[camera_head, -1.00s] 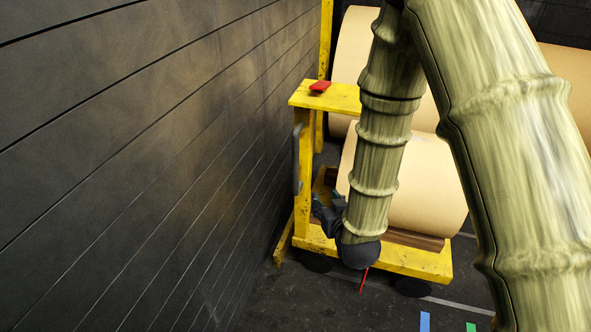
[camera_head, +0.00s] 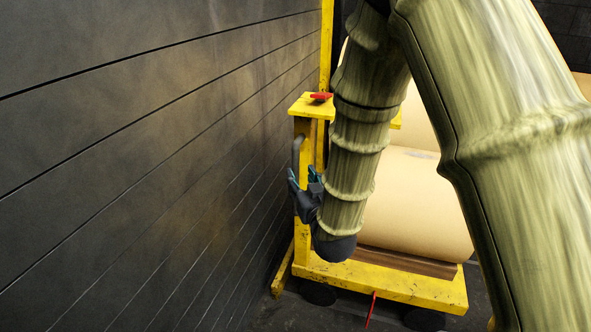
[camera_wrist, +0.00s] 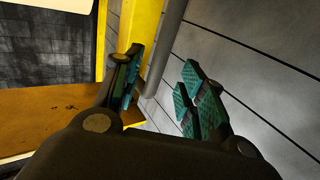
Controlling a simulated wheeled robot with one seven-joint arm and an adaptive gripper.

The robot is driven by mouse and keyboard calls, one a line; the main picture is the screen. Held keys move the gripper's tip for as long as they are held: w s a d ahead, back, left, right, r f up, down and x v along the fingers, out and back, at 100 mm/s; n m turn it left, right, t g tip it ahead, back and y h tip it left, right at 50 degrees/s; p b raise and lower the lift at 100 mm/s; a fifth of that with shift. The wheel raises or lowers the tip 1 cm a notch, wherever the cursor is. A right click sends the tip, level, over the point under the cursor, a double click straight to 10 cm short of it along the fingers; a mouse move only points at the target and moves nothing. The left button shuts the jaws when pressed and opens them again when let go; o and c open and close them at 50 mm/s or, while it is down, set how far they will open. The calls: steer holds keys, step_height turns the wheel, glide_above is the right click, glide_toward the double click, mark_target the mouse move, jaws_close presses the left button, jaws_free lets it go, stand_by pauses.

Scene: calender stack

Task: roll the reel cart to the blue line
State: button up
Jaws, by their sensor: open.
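The yellow reel cart (camera_head: 385,281) stands beside the dark wall and bears a large tan paper reel (camera_head: 415,205). A grey bar handle (camera_head: 297,153) is fixed to its left upright. My gripper (camera_head: 302,177) is open beside the handle's lower part. In the wrist view, the handle (camera_wrist: 167,45) runs between the two teal-padded fingers of my gripper (camera_wrist: 162,75), closer to the left one. I cannot tell whether either finger touches it. My arm hides part of the cart and reel. The blue line is not in view now.
The dark panelled wall (camera_head: 130,150) runs close along the left of the cart. A red piece (camera_head: 320,97) lies on the cart's top plate. A thin red strip (camera_head: 371,308) shows at the cart's front edge. More tan reels (camera_head: 418,125) stand behind.

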mark_target(296, 169)
steer(key=x, duration=0.6)
steer(key=shift+w+b, duration=0.25)
steer(key=shift+b, duration=0.15)
jaws_close()
